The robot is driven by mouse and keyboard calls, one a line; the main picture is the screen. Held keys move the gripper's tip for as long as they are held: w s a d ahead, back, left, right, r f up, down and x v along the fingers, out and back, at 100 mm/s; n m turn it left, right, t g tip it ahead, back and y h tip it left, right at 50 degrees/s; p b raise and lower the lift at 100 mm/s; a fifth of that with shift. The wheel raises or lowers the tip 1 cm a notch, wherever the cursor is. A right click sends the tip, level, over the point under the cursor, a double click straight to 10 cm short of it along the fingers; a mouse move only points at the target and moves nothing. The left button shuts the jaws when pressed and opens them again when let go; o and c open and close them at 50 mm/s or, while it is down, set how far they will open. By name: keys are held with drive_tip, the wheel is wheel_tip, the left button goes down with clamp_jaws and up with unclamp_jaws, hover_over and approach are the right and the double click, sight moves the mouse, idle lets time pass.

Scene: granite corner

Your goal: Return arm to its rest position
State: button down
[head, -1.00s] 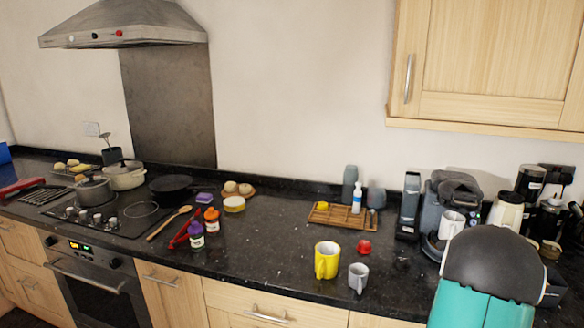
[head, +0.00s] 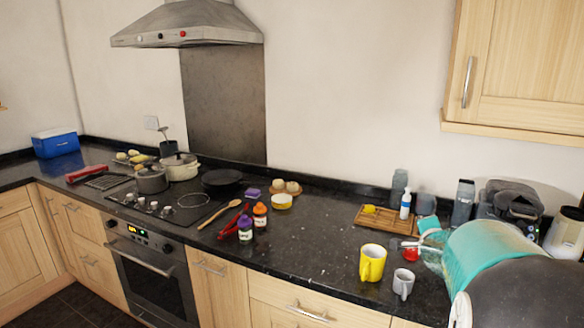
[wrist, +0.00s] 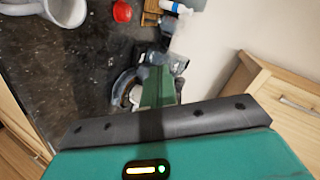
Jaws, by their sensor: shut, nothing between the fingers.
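My gripper (wrist: 158,85) is in the wrist view, with its green fingers together and nothing between them. It is above the counter, with the coffee machine (wrist: 125,88) beyond the fingers and partly hidden by them. In the head view my teal and dark arm (head: 490,255) fills the lower right, over the right end of the counter. It hides part of the coffee machine area there.
A yellow mug (head: 372,263) and a grey mug (head: 403,284) stand just left of my arm. A red object (head: 411,255) and a wooden tray (head: 375,222) lie close by. The wall cabinet (head: 520,65) hangs above. Bare counter (head: 310,240) lies left of the mugs.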

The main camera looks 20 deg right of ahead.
drive_tip(key=s+a+r+n+y, duration=0.1)
drive_tip(key=s+a+n+y, duration=0.3)
drive_tip(key=a, duration=0.8)
drive_tip(key=w+a+r+n+y, duration=0.15)
drive_tip(key=a+n, duration=0.45)
drive_tip(key=a, duration=0.6)
drive_tip(key=s+a+f+n+g+y, duration=0.1)
drive_tip(key=s+a+f+n+g, duration=0.1)
drive_tip(key=s+a+n, duration=0.3)
drive_tip(key=s+a+f+n+g+y, duration=0.2)
drive_tip(key=s+a+n, duration=0.4)
drive_tip(key=s+a, duration=0.5)
drive_tip(key=shift+s+a+f, duration=0.15)
drive_tip(key=shift+s, duration=0.35)
